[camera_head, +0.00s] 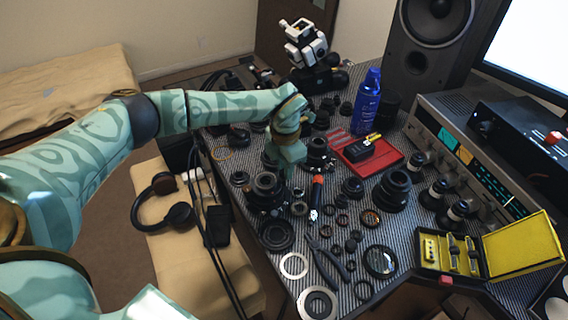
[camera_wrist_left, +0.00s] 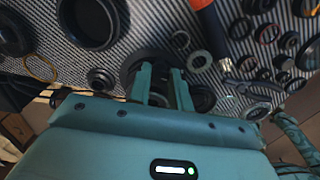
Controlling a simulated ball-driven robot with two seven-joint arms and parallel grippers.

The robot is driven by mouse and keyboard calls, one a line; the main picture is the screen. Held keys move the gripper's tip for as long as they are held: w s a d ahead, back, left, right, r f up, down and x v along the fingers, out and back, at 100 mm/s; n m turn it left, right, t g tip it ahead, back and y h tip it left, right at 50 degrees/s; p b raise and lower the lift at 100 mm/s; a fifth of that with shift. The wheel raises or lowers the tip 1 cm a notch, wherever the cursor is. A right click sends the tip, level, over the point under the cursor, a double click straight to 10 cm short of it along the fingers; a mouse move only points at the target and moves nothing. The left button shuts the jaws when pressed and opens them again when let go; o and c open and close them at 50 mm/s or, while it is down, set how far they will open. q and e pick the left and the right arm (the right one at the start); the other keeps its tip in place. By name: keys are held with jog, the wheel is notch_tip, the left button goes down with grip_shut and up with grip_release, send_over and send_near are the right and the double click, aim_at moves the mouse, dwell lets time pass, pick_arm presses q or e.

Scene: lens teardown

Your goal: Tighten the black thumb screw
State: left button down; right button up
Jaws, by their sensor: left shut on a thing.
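My left gripper (camera_head: 283,170) points down over the black lens assembly (camera_head: 266,190) in the middle of the striped table. In the left wrist view the two green fingers (camera_wrist_left: 162,88) are close together around a small dark part, which looks like the black thumb screw. The fingers and gripper body hide most of this part, so its seating cannot be told. A black round lens body (camera_wrist_left: 140,62) shows just behind the fingers. My right gripper is in neither view.
An orange-handled screwdriver (camera_head: 316,192) lies just right of the gripper, near pliers (camera_head: 325,262) and several loose rings. A red tray (camera_head: 385,160), a blue bottle (camera_head: 367,103) and a yellow-lined case (camera_head: 522,245) stand farther right. Lens parts crowd the table, leaving small gaps.

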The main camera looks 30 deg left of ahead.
pick_arm(q)
jog(key=shift+m, duration=0.3)
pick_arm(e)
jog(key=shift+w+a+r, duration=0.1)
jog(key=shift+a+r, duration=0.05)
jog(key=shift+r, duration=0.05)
pick_arm(q)
jog(key=c, duration=1.3)
grip_release()
jog(key=shift+o, duration=0.2)
notch_tip(320, 180, up, 16)
jog(key=p, duration=0.4)
jog(key=shift+r+p, duration=0.15)
jog(key=shift+p, duration=0.2)
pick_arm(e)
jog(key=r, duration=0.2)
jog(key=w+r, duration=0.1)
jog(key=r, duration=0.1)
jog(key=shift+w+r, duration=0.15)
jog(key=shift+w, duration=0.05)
